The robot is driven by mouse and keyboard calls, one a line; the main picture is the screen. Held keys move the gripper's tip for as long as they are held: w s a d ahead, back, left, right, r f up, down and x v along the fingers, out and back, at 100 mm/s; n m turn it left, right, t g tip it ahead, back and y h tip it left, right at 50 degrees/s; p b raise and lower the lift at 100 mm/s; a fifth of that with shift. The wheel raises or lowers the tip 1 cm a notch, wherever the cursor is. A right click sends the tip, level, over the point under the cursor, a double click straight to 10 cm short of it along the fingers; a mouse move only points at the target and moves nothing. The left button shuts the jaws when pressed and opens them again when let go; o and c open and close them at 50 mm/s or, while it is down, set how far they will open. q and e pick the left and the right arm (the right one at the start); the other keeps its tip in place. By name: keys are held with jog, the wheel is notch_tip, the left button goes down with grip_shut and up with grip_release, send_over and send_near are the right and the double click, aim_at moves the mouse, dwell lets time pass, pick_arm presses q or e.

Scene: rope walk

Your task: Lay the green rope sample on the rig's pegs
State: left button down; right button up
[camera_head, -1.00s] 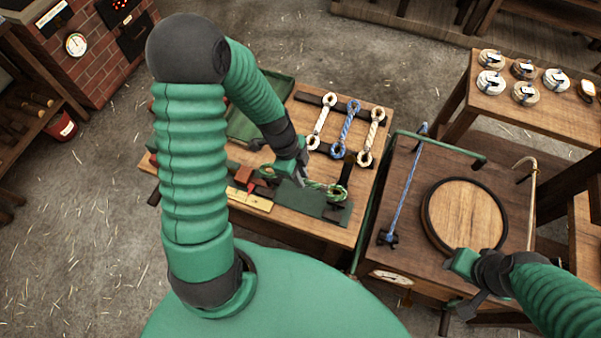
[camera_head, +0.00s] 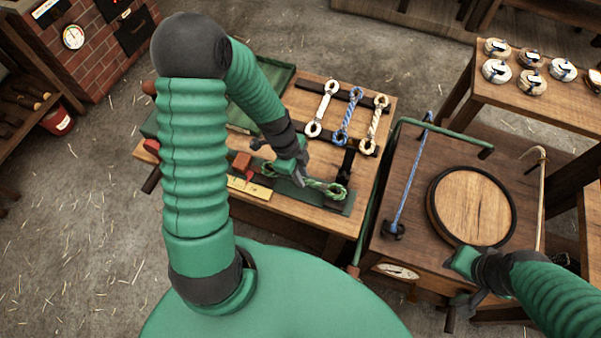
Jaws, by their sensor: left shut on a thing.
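The green rope sample (camera_head: 325,187) lies lengthwise at the front of the wooden table, with a looped eye at its right end. My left gripper (camera_head: 300,181) is shut on it near its middle and hides part of it. A dark green plate (camera_head: 336,206) is under or just below the rope; I cannot tell whether they touch. A dark upright piece (camera_head: 347,164) stands close to the rope's right eye. I cannot make out separate pegs. My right gripper (camera_head: 462,262) is at the front of the bench on the right, and its jaw opening is unclear.
White (camera_head: 322,108), blue (camera_head: 348,116) and cream (camera_head: 375,124) rope samples lie across dark bars behind. A red block (camera_head: 242,162) and yellow ruler (camera_head: 250,188) are left of my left gripper. The right bench holds a blue rope (camera_head: 411,178) and round wooden lid (camera_head: 470,206).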

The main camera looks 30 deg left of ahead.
pick_arm(q)
jog(key=shift+w+f+b, duration=0.15)
jog(key=shift+f+b, duration=0.15)
jog(key=shift+f, duration=0.4)
jog(key=shift+a, duration=0.25)
jog(key=shift+f, duration=0.2)
jog(key=shift+f, duration=0.15)
jog(key=c, duration=1.2)
grip_release()
jog(key=shift+c, duration=0.2)
